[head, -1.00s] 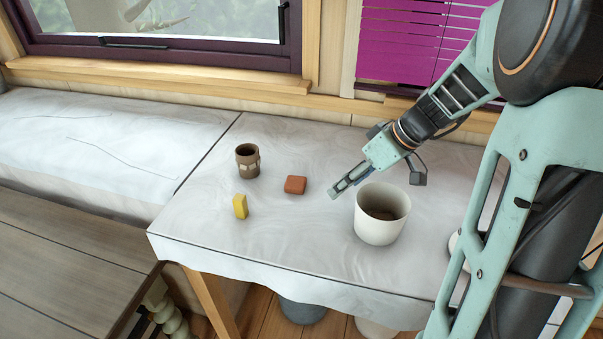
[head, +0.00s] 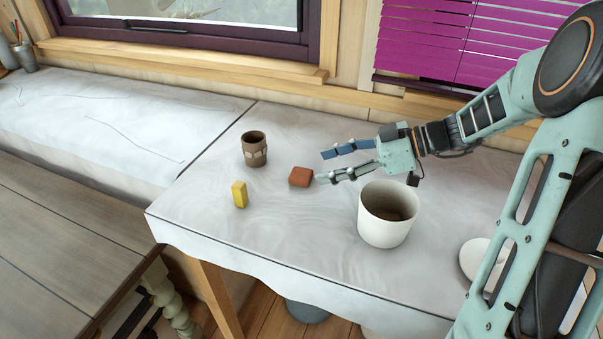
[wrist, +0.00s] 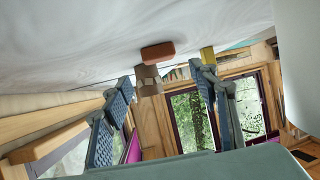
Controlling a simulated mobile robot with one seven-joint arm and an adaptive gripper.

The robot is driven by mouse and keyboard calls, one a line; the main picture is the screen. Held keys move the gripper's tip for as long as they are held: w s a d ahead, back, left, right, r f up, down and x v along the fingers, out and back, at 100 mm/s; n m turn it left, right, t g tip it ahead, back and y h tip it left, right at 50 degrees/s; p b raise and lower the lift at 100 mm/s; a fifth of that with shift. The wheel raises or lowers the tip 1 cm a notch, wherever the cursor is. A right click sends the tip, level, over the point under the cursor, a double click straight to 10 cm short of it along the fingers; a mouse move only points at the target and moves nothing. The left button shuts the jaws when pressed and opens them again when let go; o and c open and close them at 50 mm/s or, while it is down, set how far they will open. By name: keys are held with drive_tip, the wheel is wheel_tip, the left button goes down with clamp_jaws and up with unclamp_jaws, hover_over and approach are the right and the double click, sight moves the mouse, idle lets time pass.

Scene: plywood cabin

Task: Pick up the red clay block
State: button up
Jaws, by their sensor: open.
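The red clay block (head: 301,177) lies on the white-covered table, between a brown cup and a white pot in the head view. In the wrist view the block (wrist: 157,53) shows ahead of the fingers, with the picture turned so the tabletop is at the top. My gripper (head: 320,167) is open and empty, pointing left. Its fingertips are close to the block on its right side, apparently just above the table; whether the near fingertip touches it I cannot tell. In the wrist view my open fingers (wrist: 166,85) stand wide apart, with the block between their directions.
A brown cup (head: 254,149) stands left of the block, and a yellow block (head: 239,195) stands nearer the front left. A white pot (head: 371,231) with dark contents stands close to my gripper on the front right. The front middle of the table (head: 290,235) is clear.

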sight(302, 173)
drive_tip(key=shift+x, duration=3.1)
drive_tip(key=shift+d+f, duration=0.1)
drive_tip(key=shift+f, duration=0.1)
drive_tip(key=shift+c, duration=0.6)
drive_tip(key=c, duration=1.3)
